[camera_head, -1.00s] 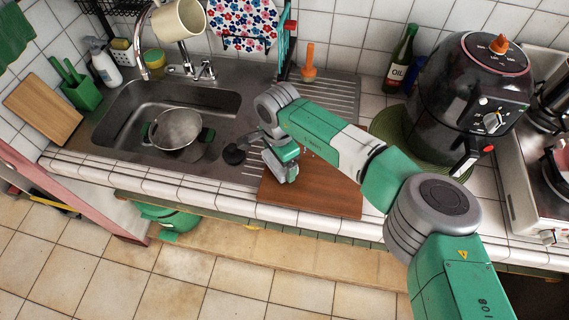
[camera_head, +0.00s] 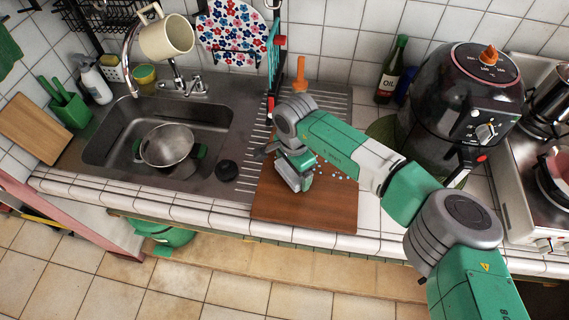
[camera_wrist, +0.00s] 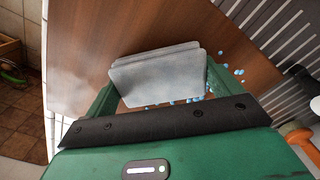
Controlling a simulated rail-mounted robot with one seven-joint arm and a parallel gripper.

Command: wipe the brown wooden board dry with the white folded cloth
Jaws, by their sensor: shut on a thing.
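The brown wooden board (camera_head: 325,213) lies flat at the counter's front edge, right of the sink. It also fills much of the wrist view (camera_wrist: 100,35). My gripper (camera_head: 298,182) is over the board's left part. In the wrist view my gripper (camera_wrist: 158,88) is shut on the folded cloth (camera_wrist: 160,76), which looks pale grey-white and sits between the two green fingers. The cloth is low over the board; I cannot tell whether it touches. Blue water drops (camera_wrist: 222,68) lie on the board beside and behind the cloth. My arm hides part of the board in the head view.
The sink (camera_head: 120,125) with a metal pot (camera_head: 168,146) is at the left. A ribbed drainer with an orange-handled tool (camera_head: 300,75) lies behind the board. A black air fryer (camera_head: 465,105) and an oil bottle (camera_head: 393,70) stand at the back right.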

